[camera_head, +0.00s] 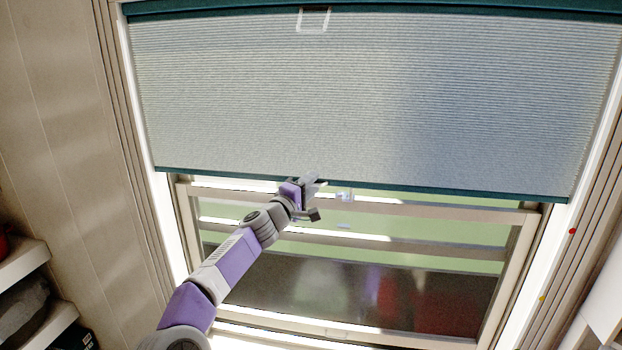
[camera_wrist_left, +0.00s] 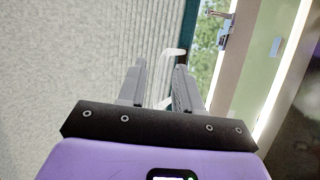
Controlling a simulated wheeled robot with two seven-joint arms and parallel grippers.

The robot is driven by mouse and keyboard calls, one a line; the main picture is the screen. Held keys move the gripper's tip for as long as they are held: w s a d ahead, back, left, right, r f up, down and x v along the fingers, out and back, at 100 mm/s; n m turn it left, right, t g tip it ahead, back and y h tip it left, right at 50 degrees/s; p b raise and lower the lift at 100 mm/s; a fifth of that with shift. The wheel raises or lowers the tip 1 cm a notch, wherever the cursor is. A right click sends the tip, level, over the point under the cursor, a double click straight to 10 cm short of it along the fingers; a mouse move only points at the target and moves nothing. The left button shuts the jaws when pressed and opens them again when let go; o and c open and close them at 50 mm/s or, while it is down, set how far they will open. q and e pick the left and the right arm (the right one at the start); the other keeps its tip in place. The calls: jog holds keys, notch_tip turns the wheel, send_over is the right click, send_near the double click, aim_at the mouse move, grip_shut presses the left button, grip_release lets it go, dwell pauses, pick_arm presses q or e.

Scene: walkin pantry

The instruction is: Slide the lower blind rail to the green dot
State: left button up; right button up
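The blind's teal lower rail (camera_head: 430,193) runs across the window under the pale pleated blind (camera_head: 350,100), sloping slightly down to the right. My left gripper (camera_head: 315,185) is at this rail, left of its middle. In the left wrist view, the two fingers (camera_wrist_left: 160,85) are apart, with a pale handle (camera_wrist_left: 174,52) just beyond and between their tips. The teal rail (camera_wrist_left: 190,35) passes behind it. Contact cannot be told. A red dot (camera_head: 572,231) and a yellow dot (camera_head: 542,298) are on the right window trim. No green dot shows. My right gripper is out of view.
The teal upper rail (camera_head: 420,9) with a clear handle (camera_head: 313,20) is at the top. A window latch (camera_head: 345,195) sits just right of my gripper. Shelves (camera_head: 25,262) stand at lower left, a white edge (camera_head: 605,310) at lower right.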

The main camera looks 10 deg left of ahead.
pick_arm(q)
jog(key=shift+w+d, duration=0.1)
grip_shut()
dwell(0.4)
